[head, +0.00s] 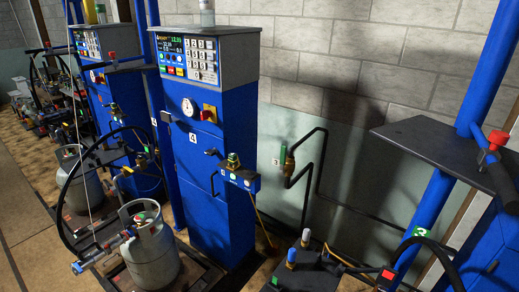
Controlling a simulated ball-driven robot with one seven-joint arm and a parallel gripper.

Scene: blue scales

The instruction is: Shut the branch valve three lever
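The branch valve beside the small "3" tag has a brass body (289,166) on a black pipe by the wall, between the blue cabinet and the right-hand blue post. Its small green lever (283,154) stands roughly upright at the left of the body, close to the line of the pipe there. The valve is small in the picture, so the lever's exact angle is hard to tell. Nothing touches the lever. My gripper is not visible in the head view.
A blue cabinet (218,150) numbered 4 stands left of the valve, with a grey cylinder (150,252) before it. A grey shelf (430,145) juts in at right. Below the valve are a black platform and upright fittings with blue (291,255) and white (306,235) tops.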

